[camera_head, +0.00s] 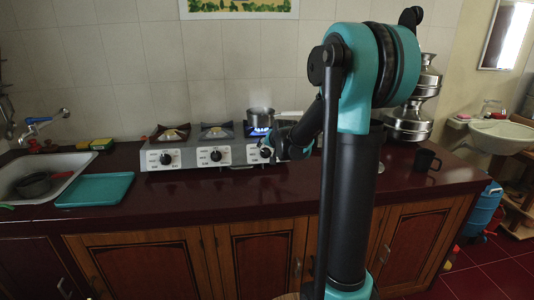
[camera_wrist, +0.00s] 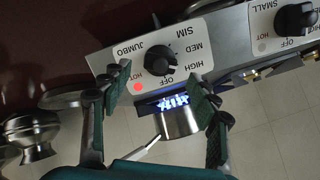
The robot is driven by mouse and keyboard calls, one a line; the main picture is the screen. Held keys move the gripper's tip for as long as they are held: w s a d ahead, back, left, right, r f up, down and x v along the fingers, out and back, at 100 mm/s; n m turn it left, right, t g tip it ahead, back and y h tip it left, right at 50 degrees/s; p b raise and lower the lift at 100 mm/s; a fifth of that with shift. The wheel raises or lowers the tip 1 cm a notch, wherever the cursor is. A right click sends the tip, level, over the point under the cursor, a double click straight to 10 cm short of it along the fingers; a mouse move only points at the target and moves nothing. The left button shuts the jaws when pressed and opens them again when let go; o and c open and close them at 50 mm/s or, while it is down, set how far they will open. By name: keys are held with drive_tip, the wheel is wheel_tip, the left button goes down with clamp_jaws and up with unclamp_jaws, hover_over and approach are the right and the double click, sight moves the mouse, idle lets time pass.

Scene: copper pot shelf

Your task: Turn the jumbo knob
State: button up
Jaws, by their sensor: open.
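The jumbo knob (camera_wrist: 160,58) is black and sits on a white plate marked JUMBO, SIM, MED, HIGH and OFF. A red HOT light glows on that plate. In the head view this knob (camera_head: 265,153) is the rightmost on the stove front. My gripper (camera_wrist: 150,90) is open, its two green-padded fingers apart on either side of the knob plate's lower part in the wrist view. No contact with the knob shows. In the head view my gripper (camera_head: 284,148) is just right of the knob, partly hidden by my arm.
Blue flame burns under a metal pot (camera_head: 261,116) on the right burner; its handle points right. The small burner's knob (camera_wrist: 296,18) is beside the jumbo one. A black mug (camera_head: 426,160) and stacked metal pots (camera_head: 409,122) stand right. A teal tray (camera_head: 95,190) lies left.

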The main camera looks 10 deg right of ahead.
sight(268, 153)
drive_tip(key=shift+x, duration=2.15)
drive_tip(key=shift+c, duration=0.2)
drive_tip(key=c, duration=1.1)
drive_tip(key=shift+m, duration=0.3)
drive_tip(key=m+y, duration=0.1)
drive_tip(key=m, duration=0.4)
drive_tip(key=shift+s+d+f+t, duration=0.1)
drive_tip(key=shift+f+t, duration=0.05)
drive_tip(key=shift+t, duration=0.25)
drive_tip(key=m, duration=0.5)
drive_tip(key=shift+t, duration=0.4)
drive_tip(key=shift+m+y, duration=0.3)
drive_tip(key=shift+m, duration=0.1)
